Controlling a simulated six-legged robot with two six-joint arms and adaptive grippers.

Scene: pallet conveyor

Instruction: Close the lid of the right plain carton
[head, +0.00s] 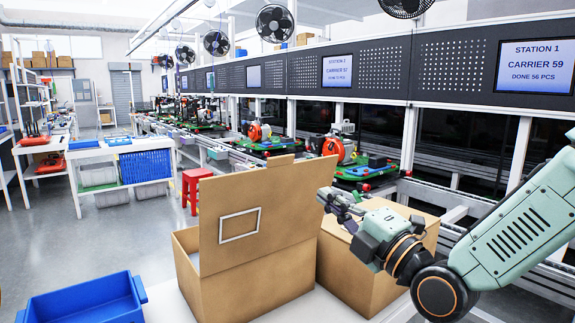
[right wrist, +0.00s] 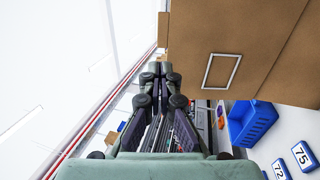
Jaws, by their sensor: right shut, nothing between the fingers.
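The right carton (head: 350,268) is plain brown and stands on the pale surface. My right gripper (head: 332,200) is over its top, fingers pointing left, near the raised panel; it is shut and holds nothing. In the right wrist view the shut fingers (right wrist: 160,75) are beside the brown panel (right wrist: 225,32). My left gripper is not in view.
A blue bin (head: 85,302) stands at front left and also shows in the right wrist view (right wrist: 252,122). The conveyor with green carriers (head: 268,144) runs behind the cartons. A red stool (head: 196,188) stands on the floor to the left.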

